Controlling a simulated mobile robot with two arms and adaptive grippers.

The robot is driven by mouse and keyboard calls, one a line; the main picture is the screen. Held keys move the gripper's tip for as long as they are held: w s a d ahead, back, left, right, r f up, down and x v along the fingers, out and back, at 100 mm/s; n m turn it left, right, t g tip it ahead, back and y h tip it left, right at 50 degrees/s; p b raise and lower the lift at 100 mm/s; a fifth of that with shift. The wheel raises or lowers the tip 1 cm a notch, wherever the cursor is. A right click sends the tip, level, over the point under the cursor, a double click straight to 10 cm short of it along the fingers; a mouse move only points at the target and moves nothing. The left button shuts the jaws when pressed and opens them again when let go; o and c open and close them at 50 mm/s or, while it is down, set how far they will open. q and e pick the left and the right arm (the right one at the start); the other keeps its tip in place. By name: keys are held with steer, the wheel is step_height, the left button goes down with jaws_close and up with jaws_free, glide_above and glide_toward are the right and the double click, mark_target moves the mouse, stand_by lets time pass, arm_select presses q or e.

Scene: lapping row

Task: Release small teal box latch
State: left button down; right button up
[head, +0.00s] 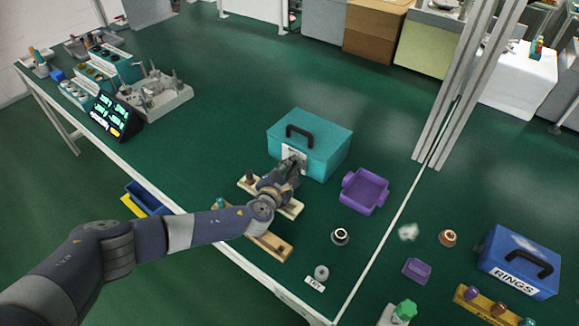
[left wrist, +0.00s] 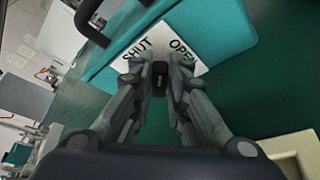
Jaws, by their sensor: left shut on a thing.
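The small teal box (head: 328,148) stands closed on the green table in the middle of the head view, with a black handle (head: 300,131) on its lid. It also fills the top of the left wrist view (left wrist: 232,32). A white plate (left wrist: 187,45) on its front reads SHUT and OPEN. My left gripper (head: 293,165) is at this front face. In the left wrist view its fingers (left wrist: 159,78) are shut on a dark latch knob (left wrist: 160,69) just below the plate. The fingers partly hide the knob. My right gripper is not in view.
Wooden boards with pegs (head: 270,243) lie under and beside my left forearm. A purple tray (head: 366,192) stands right of the box. A black-and-white ring piece (head: 340,236) and a grey one (head: 321,272) lie nearer.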

arm_select(q)
steer(key=c, duration=1.6)
jaws_free()
steer(key=shift+o, duration=0.2)
steer(key=v, duration=1.2)
steer(key=shift+r, duration=0.1)
